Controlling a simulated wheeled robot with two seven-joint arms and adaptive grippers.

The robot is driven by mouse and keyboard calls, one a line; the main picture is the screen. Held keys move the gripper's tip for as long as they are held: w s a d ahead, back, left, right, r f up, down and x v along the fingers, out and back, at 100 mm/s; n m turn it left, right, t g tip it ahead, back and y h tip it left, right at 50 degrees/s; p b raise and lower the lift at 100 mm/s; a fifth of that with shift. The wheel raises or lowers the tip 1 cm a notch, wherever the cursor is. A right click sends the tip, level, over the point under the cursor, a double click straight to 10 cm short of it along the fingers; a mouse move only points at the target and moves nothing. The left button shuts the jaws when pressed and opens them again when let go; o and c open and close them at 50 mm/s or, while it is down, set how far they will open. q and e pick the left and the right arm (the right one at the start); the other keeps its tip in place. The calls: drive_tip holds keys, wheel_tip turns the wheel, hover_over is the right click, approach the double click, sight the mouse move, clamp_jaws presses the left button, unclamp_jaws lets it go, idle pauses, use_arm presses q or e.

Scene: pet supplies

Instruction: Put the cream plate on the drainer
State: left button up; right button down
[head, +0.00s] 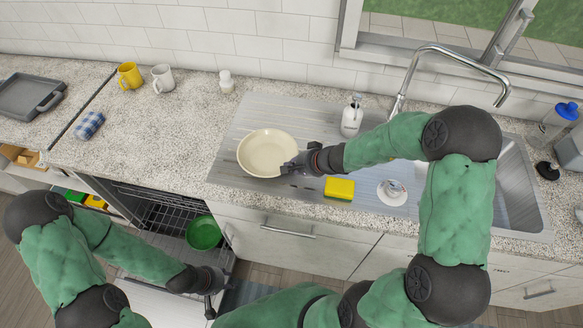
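The cream plate (267,152), round and shallow, is at the left part of the steel drainer (240,118), its inside facing up. My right gripper (291,168) is at the plate's lower right rim, its fingertips overlapping the rim. I cannot tell whether they are closed on it, or whether the plate rests fully on the steel. My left gripper (210,306) is low in front of the counter, near the open dishwasher, with nothing visible in it. Its finger gap is too small to make out.
A yellow sponge (339,188) and a soap dispenser (352,116) stand near my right arm. The faucet (450,55) rises behind it. A green bowl (203,233) sits in the dishwasher rack (160,212).

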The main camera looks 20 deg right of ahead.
idle(0.3)
drive_tip(key=shift+f, duration=0.15)
drive_tip(key=c, duration=1.4)
unclamp_jaws()
drive_tip(key=shift+p+v, duration=1.9)
drive_tip(key=shift+v, duration=4.25)
drive_tip(key=shift+a, duration=0.15)
